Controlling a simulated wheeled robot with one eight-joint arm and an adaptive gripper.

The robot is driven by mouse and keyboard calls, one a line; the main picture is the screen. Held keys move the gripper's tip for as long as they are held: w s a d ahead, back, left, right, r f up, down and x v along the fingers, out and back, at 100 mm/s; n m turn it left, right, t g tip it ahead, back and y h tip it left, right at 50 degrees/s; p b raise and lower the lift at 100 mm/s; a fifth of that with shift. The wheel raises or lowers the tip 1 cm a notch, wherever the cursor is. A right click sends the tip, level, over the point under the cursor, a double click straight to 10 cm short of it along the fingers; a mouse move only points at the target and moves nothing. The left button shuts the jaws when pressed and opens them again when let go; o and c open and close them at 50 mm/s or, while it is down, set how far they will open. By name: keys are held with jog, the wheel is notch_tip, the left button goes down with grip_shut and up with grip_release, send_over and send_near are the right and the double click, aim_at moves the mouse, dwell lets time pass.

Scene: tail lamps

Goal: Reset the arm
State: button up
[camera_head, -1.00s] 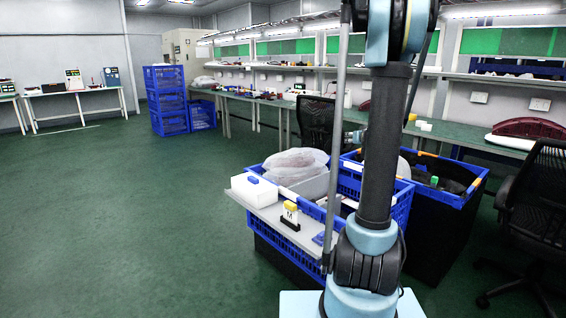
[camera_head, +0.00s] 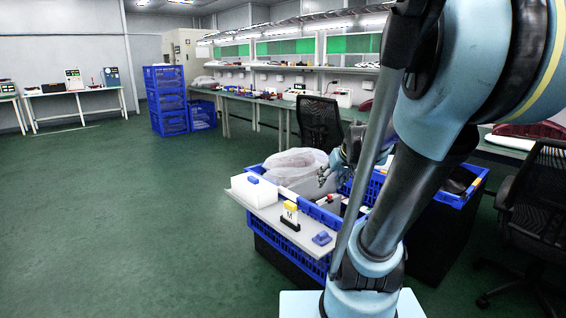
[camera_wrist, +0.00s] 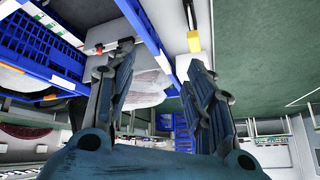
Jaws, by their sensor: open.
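My gripper (camera_head: 328,175) is small in the head view, above the near blue crate and beside the bagged pale parts (camera_head: 296,160). In the wrist view my gripper (camera_wrist: 163,85) shows two dark fingers spread apart, with nothing between them but the background. My arm (camera_head: 440,110) fills the right of the head view and hides part of the crates and the bench behind.
A blue crate (camera_head: 262,228) carries a grey board (camera_head: 268,212) with a white box (camera_head: 254,190), a yellow-topped block marked M (camera_head: 290,213) and a blue piece (camera_head: 322,239). Another blue crate (camera_head: 474,190) and a black chair (camera_head: 540,215) stand right. The green floor at left is clear.

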jog(key=s+d+f+g+h, duration=0.1)
jog(key=s+f, duration=0.3)
jog(key=s, duration=0.6)
jog(key=s+d+f+m+g+h, duration=0.1)
jog(key=s+f+g, duration=0.2)
jog(key=s, duration=0.6)
jog(key=shift+s+f+g+h, duration=0.3)
jog(key=shift+s+f, duration=0.1)
jog(key=shift+f, duration=0.2)
jog(key=c, duration=0.4)
jog(key=shift+d, duration=0.15)
